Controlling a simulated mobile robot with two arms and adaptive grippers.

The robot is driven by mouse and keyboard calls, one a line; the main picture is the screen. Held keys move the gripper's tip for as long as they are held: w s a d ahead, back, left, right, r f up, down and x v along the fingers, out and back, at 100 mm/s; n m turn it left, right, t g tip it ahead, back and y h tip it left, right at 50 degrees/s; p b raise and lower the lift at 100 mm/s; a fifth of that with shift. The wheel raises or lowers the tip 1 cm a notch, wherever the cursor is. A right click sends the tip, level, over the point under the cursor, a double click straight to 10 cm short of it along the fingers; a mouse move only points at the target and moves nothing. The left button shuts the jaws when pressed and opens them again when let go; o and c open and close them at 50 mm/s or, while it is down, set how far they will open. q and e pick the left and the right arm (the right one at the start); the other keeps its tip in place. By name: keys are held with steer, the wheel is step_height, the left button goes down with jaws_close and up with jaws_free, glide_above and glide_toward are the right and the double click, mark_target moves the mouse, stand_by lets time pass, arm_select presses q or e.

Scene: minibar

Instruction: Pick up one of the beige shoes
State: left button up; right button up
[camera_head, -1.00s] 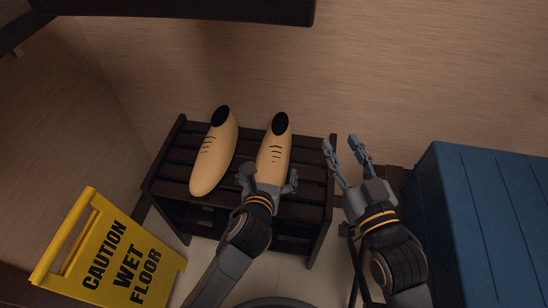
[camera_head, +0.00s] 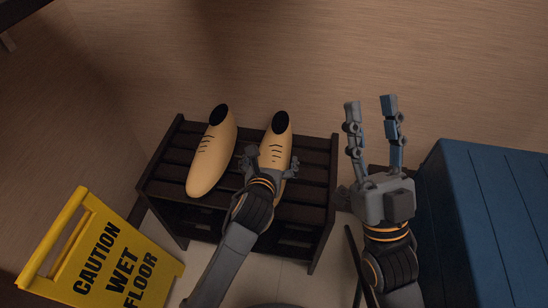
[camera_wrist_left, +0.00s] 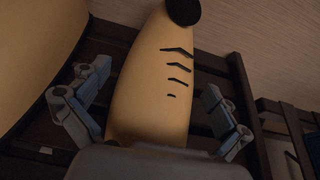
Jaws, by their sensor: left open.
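Two beige shoes with black openings and dark lace marks lie on a dark slatted rack in the head view: the left shoe (camera_head: 212,155) and the right shoe (camera_head: 278,140). My left gripper (camera_head: 269,156) is open over the right shoe, with its fingers on either side of it. In the left wrist view the right shoe (camera_wrist_left: 155,80) lies between the two spread fingers, with visible gaps. The palm hides its near end. My right gripper (camera_head: 372,103) is open and empty, raised to the right of the rack.
The dark rack (camera_head: 315,183) stands near the wall. A yellow wet floor sign (camera_head: 105,255) stands at the lower left. A large blue box (camera_head: 490,210) stands on the right, close to my right arm.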

arm_select(q)
steer(key=shift+w+f, duration=0.1)
steer(key=shift+w, duration=0.15)
steer(key=shift+c, duration=0.4)
steer(key=c, duration=1.1)
steer(key=shift+c, duration=1.2)
